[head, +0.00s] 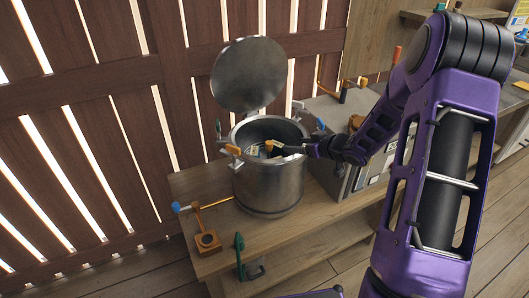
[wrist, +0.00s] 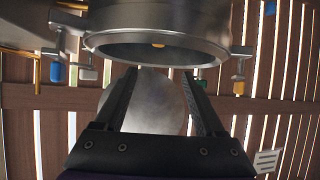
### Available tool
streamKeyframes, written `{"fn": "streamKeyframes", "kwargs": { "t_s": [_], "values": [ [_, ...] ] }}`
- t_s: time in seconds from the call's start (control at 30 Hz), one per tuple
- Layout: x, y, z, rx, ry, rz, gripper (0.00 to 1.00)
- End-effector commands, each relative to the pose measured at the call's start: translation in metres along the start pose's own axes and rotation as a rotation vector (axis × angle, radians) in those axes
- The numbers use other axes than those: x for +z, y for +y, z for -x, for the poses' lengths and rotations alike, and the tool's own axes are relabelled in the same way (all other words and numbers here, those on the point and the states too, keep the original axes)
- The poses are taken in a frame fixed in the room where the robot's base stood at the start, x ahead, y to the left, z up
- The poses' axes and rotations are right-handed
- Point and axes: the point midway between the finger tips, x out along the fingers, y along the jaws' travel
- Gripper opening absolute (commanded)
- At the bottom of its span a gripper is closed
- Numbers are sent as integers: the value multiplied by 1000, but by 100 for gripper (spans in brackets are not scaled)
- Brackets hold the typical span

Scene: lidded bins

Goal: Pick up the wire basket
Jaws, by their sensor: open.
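A large steel pot (head: 270,187) stands on the wooden bench with its round lid (head: 248,75) raised behind it. Inside its mouth I see a small orange piece (head: 269,145) and something pale beside it, which may be part of the wire basket; the rest is hidden by the pot wall. My gripper (head: 284,147) is at the right side of the pot's mouth, fingers pointing in over the opening. In the wrist view my gripper (wrist: 163,78) has its fingers wide apart with nothing between them, below the pot rim (wrist: 155,62); an orange spot shows inside the pot.
Coloured clamps sit around the pot rim. A small wooden block with an orange and blue lever (head: 207,240) stands at front left, and a green handle (head: 240,250) is at the bench's front edge. A grey box (head: 345,175) stands right of the pot, under my arm. A slatted wall is behind.

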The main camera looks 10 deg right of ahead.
Motion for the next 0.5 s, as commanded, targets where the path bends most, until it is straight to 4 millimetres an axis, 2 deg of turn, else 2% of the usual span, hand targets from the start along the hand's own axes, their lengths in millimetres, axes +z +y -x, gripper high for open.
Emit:
{"fn": "streamKeyframes", "kwargs": {
  "t_s": [0.03,0.3,0.5],
  "values": [
    [2,-1,-13,-3,0,-1,72],
    [2,0,-72,-1,0,-2,72],
    [1,1,-99,1,1,-3,72]
  ]
}}
